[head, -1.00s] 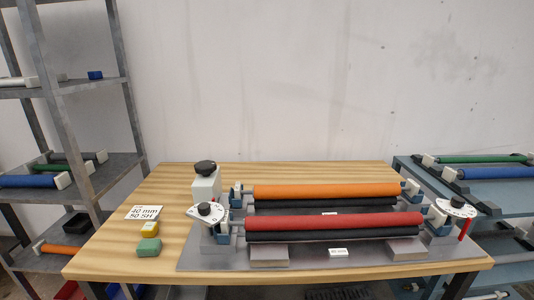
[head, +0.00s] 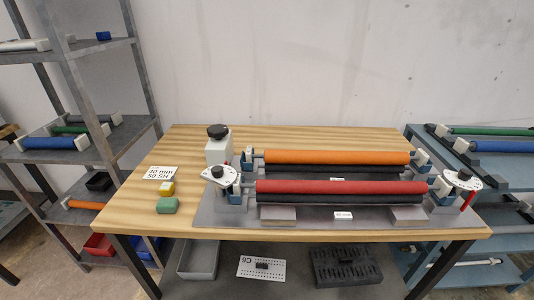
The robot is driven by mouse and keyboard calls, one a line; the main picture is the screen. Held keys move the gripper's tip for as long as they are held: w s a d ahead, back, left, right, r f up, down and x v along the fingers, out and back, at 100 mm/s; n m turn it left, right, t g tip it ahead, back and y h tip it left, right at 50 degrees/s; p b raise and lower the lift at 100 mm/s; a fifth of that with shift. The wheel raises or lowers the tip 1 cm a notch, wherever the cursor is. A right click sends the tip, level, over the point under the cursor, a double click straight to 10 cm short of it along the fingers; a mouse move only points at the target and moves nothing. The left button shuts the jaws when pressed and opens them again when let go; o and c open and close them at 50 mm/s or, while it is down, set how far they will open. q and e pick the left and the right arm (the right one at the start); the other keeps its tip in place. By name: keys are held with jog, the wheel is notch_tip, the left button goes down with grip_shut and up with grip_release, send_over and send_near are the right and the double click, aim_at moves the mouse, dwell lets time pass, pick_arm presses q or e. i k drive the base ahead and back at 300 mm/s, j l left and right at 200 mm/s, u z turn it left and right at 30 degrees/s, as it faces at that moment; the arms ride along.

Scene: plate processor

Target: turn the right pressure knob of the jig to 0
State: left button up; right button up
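The jig's grey base plate (head: 300,217) lies on the wooden table and bears an orange roller (head: 335,157) at the back and a red roller (head: 340,187) in front, each with a black roller against it. The right pressure knob (head: 464,174) is black on a white dial (head: 461,182) at the jig's right end; its setting is too small to read. A red pointer or lever (head: 469,200) hangs below that dial. The left knob (head: 217,171) sits on a similar white dial. Neither of my grippers is in view.
Shelves with rollers flank the table. The table's back strip is clear.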

aim_at(463, 180)
jog(key=z, duration=1.35)
